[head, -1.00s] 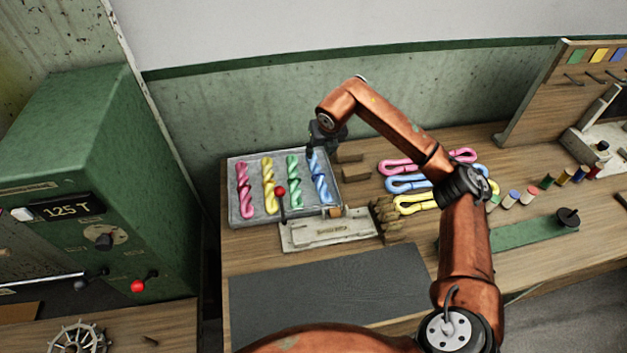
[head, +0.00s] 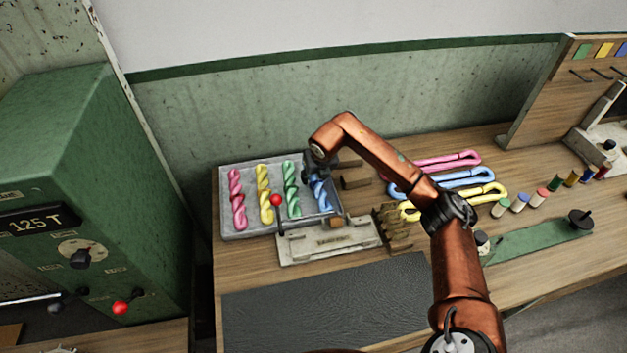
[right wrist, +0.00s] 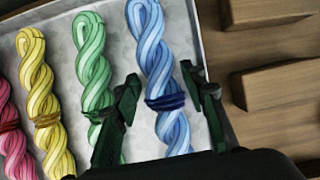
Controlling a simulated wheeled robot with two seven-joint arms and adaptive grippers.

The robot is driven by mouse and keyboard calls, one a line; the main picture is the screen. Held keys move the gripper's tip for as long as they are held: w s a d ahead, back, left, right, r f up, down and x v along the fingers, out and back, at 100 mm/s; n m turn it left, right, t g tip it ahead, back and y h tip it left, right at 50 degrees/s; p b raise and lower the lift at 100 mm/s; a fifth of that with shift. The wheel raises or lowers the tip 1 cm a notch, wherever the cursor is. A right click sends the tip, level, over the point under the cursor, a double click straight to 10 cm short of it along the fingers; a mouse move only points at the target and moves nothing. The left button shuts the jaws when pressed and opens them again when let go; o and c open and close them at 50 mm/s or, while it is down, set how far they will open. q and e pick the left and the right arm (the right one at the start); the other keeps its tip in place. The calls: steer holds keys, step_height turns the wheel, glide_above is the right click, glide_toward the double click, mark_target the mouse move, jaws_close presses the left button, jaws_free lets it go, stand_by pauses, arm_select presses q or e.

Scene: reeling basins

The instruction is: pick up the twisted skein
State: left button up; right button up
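Four twisted skeins lie in a row in a grey tray (head: 262,226): pink (head: 238,200), yellow (head: 265,193), green (head: 291,190) and blue (head: 321,196). My right gripper (head: 314,172) is over the far part of the blue skein and hides some of it. In the right wrist view, my open right gripper (right wrist: 160,74) has one finger on each side of the blue skein (right wrist: 153,55), near its dark band. The left finger is between the green skein (right wrist: 92,62) and the blue one. Contact cannot be told. My left gripper is out of view.
Wooden blocks (head: 355,181) stand right of the tray. A pale fixture with a red-knobbed lever (head: 276,201) is in front of it. Looped pink, blue and yellow skeins (head: 450,178) lie further right. A dark mat (head: 325,300) covers the near bench.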

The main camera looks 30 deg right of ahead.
steer(key=shift+c, duration=0.2)
steer(key=c, duration=0.9)
